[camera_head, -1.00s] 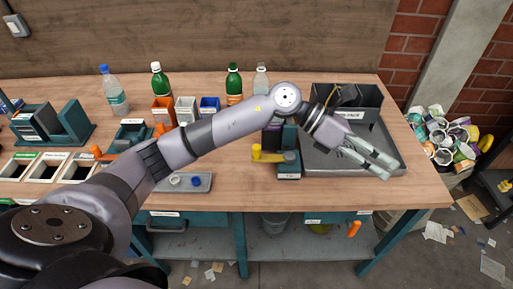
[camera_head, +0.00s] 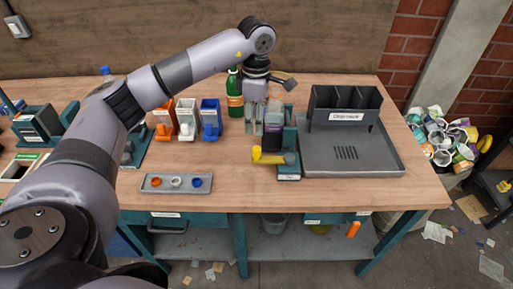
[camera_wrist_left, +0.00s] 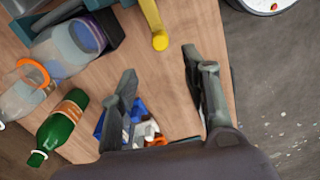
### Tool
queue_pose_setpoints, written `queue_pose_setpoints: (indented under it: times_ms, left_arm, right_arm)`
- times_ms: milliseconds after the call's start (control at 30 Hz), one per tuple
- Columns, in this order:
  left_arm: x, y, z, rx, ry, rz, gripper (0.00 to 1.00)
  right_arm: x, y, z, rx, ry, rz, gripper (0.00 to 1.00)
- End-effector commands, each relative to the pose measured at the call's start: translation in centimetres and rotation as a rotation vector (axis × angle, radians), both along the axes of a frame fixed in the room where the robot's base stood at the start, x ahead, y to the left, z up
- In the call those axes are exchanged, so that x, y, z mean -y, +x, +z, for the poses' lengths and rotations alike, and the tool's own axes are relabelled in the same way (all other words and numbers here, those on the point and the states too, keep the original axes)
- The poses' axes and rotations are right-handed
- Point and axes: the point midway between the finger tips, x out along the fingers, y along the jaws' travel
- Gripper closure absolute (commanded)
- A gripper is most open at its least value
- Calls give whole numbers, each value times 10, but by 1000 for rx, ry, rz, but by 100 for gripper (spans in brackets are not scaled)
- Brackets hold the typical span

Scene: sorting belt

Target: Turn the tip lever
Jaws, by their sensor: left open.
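The tip lever is a yellow arm with a round knob (camera_head: 257,154) on a dark teal block (camera_head: 288,172) near the front edge of the table. In the left wrist view the yellow lever (camera_wrist_left: 152,17) shows at the top, its knob beyond the fingertips. My left gripper (camera_head: 262,130) points down, open and empty, just behind and above the lever, and partly hides the stand behind it. In the left wrist view both fingers of the gripper (camera_wrist_left: 160,62) are spread, apart from the lever. My right gripper is not in view.
A grey tray (camera_head: 385,160) with a dark rack (camera_head: 345,105) lies right of the lever. Orange, white and blue bins (camera_head: 209,118) stand left. A green bottle (camera_head: 234,88) stands close behind the gripper. Bare table lies left of the lever.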

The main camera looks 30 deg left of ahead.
Motion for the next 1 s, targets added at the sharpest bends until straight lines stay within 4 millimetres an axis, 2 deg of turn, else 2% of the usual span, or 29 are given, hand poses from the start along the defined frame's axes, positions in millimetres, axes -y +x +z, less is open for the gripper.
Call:
queue_pose_setpoints:
  times_ms: [300, 500, 700, 1000]
  left_arm:
    - [0, -1, -69, -4, -2, 0, 57]
    - [1, 0, -103, -2, -2, 0, 57]
    - [0, 1, -119, 1, -2, 0, 57]
    - [0, 1, -121, 2, -1, -1, 57]
  right_arm:
    - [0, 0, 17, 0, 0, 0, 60]
    - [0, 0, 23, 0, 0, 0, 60]
    - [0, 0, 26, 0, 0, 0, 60]
    - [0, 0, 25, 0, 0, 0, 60]
